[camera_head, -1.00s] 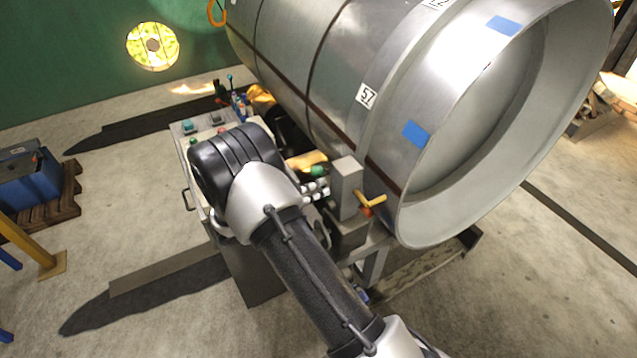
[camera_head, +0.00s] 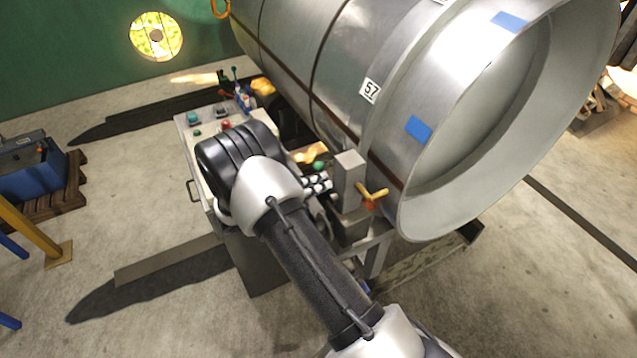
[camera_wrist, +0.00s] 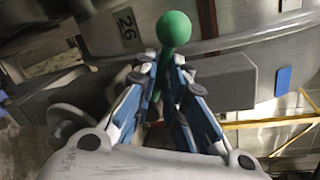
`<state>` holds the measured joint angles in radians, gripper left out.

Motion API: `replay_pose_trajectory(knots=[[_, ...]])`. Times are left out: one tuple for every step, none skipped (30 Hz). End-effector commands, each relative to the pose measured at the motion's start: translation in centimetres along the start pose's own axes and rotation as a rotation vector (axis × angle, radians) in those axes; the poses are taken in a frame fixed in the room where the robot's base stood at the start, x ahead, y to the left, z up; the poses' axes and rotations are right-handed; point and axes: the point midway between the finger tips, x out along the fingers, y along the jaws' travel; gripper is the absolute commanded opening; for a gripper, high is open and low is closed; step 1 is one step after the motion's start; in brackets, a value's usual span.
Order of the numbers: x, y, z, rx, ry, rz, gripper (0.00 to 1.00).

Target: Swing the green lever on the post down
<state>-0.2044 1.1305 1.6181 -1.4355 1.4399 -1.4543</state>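The lever's green ball knob (camera_wrist: 173,28) stands just past my fingertips in the wrist view. In the head view the green knob (camera_head: 319,166) shows beside the grey post (camera_head: 349,180), low by the big drum. My gripper (camera_wrist: 164,68) has one finger on each side of the lever just below the knob. The fingers come close together at their tips, but whether they press on the lever is unclear. The lever's lower part is mostly hidden by the fingers. In the head view my gripper (camera_head: 317,184) is small and partly hidden by my wrist.
The big metal drum (camera_head: 420,75) fills the space behind and right of the post. A yellow-orange handle (camera_head: 372,195) sticks out right of the post. A control panel (camera_head: 190,135) with buttons lies left of my wrist.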

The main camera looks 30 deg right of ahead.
Motion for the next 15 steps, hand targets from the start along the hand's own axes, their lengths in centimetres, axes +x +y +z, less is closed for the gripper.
replay_pose_trajectory(knots=[[0.0,0.1,-0.1,-0.001,0.000,0.001,0.16],[0.0,0.1,-0.1,0.000,0.000,0.001,0.18],[0.0,0.0,0.0,0.000,0.000,0.000,0.18],[0.0,0.0,0.0,0.001,0.000,0.000,0.18],[0.0,0.0,0.0,0.001,0.000,0.000,0.18],[0.0,0.0,0.0,0.002,-0.001,0.000,0.18],[0.0,0.0,0.0,0.002,-0.001,0.000,0.18],[0.0,0.0,0.0,0.003,-0.001,0.000,0.18],[0.0,0.0,0.0,0.003,-0.001,0.000,0.18],[0.0,0.0,0.0,0.003,-0.001,0.000,0.18],[-0.1,0.0,0.1,0.003,-0.001,0.000,0.18],[-0.2,0.0,0.1,0.004,-0.002,0.000,0.18],[-0.4,0.0,0.1,0.004,-0.002,0.000,0.18],[-0.6,0.0,0.1,0.004,-0.002,0.000,0.18],[-1.1,0.0,0.1,0.004,-0.004,0.000,0.18]])
